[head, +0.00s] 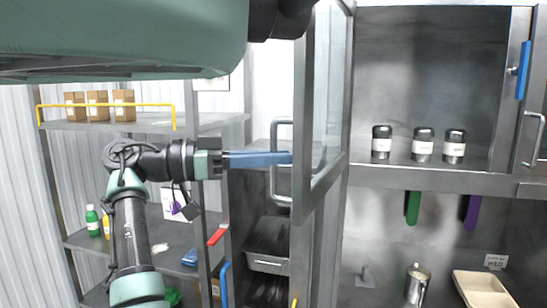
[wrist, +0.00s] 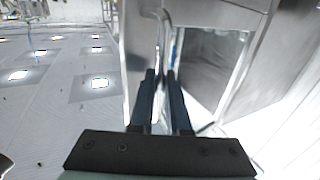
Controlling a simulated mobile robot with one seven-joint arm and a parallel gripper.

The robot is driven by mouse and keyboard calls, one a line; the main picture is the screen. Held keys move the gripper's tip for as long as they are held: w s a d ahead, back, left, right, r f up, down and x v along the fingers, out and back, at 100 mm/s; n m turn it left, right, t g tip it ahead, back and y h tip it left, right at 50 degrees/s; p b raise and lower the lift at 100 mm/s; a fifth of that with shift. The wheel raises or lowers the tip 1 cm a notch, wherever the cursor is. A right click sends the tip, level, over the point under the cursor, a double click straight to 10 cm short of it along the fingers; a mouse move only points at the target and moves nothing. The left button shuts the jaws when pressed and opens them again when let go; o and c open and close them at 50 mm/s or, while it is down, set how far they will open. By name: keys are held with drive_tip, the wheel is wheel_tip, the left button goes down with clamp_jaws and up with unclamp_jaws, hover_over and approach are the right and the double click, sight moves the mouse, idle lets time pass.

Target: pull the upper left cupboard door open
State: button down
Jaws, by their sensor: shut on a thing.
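The upper left cupboard door (head: 306,120), metal-framed with a glass pane, stands swung well out from the cupboard (head: 430,60), seen nearly edge-on in the head view. Its looped metal handle (head: 281,196) is on the outer face. My gripper (head: 287,158), with blue fingers, reaches it from the left and is shut on the handle. In the wrist view, my gripper (wrist: 161,76) has its two fingers on either side of the handle bar (wrist: 162,30). The exact contact at the fingertips is partly hidden.
Several dark-lidded jars, including one jar (head: 423,144), stand inside the cupboard. A right door (head: 532,100) also stands open. A steel cup (head: 417,284) and a beige tray (head: 482,290) are below. A rack (head: 150,125) with cardboard boxes stands at the left.

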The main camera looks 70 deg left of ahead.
drive_tip(key=c, duration=0.9)
unclamp_jaws()
drive_tip(key=shift+s, duration=0.1)
drive_tip(key=b+v, duration=0.4)
drive_tip(key=v, duration=0.8)
drive_tip(key=shift+s+b, duration=0.4)
drive_tip(key=shift+a+r, duration=0.1)
